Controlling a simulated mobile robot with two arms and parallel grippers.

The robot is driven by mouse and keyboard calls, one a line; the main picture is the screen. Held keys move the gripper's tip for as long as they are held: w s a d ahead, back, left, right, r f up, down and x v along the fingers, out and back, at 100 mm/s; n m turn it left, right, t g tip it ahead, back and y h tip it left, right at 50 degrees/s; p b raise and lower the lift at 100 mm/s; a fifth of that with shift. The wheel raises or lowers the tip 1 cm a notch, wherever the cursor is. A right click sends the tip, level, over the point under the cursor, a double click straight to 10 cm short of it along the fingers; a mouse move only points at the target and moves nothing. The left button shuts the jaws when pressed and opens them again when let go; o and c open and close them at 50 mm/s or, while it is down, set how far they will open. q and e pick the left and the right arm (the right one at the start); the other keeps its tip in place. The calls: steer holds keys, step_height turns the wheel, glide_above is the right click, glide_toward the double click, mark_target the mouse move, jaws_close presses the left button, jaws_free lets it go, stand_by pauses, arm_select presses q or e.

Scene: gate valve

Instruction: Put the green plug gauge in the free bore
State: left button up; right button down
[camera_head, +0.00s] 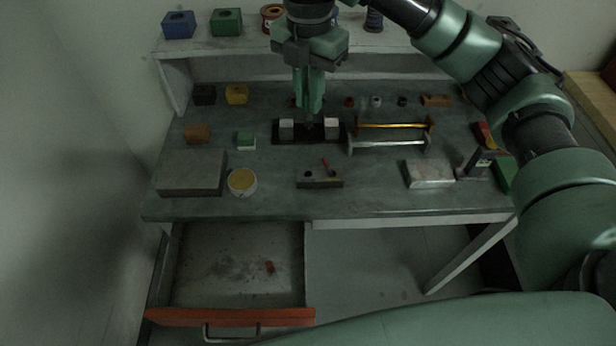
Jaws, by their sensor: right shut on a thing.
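My right gripper (310,116) points down over the black stand (296,140), between its two pale blocks. It is shut on a slim thing, which seems to be the green plug gauge; the fingers hide most of it and their green colour blends with it. A small grey block with bores (320,183) lies near the front middle of the bench. A red plug gauge (325,164) stands tilted in its right part. A dark open bore (308,175) shows at its left. My left gripper is out of view.
A rack with a yellow and a grey bar (390,143) stands right of the black stand. A yellow-rimmed round tin (242,182) and a grey plate (191,174) lie left of the bored block. An open drawer (232,316) juts out below. A shelf (250,46) runs behind.

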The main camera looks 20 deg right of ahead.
mark_target(308, 119)
steer(key=shift+f, duration=0.1)
steer(key=shift+n, duration=0.3)
step_height(308, 119, down, 20)
steer(key=shift+r+p, duration=0.25)
steer(key=shift+p, duration=1)
steer(key=c, duration=1.4)
jaws_free()
steer(key=shift+f, duration=0.1)
step_height(308, 119, up, 12)
steer(key=b, duration=0.2)
steer(key=shift+b, duration=0.3)
